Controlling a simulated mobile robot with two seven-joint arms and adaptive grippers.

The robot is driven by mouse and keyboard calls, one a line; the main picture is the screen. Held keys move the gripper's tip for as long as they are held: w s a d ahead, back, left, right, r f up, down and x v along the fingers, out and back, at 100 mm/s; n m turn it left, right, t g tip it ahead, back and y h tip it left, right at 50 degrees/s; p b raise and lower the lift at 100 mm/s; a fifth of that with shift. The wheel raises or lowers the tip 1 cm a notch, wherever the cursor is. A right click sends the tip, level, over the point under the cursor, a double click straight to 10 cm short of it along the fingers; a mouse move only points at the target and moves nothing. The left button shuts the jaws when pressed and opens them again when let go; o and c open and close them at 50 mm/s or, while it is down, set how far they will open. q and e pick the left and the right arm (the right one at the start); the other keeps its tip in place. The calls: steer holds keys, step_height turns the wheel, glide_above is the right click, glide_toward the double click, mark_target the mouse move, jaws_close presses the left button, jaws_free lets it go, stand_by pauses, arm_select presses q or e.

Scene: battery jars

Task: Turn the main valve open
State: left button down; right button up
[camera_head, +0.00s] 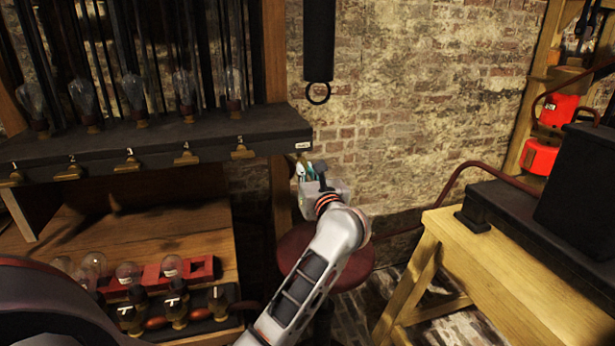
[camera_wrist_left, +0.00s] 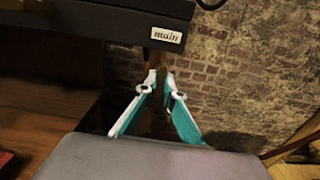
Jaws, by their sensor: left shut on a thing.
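The black shelf (camera_head: 150,150) carries a white "main" label at its right end, which reads clearly in the left wrist view (camera_wrist_left: 166,35). My left gripper (camera_head: 307,168) is just below that label, with its teal and white fingers (camera_wrist_left: 160,78) close together. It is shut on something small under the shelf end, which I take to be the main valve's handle. The fingers hide nearly all of it, so its angle cannot be told. My right gripper is not in view.
A red round stool (camera_head: 362,262) stands below my left arm. A wooden bench (camera_head: 500,270) with black boxes is at right.

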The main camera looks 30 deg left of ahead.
arm_select(q)
steer(key=shift+n, duration=0.3)
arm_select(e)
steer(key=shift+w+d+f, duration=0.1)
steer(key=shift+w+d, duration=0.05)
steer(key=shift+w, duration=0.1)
arm_select(q)
steer(key=c, duration=2.2)
jaws_free()
steer(key=v, duration=0.7)
steer(key=shift+s+d, duration=0.15)
steer(key=shift+s, duration=0.05)
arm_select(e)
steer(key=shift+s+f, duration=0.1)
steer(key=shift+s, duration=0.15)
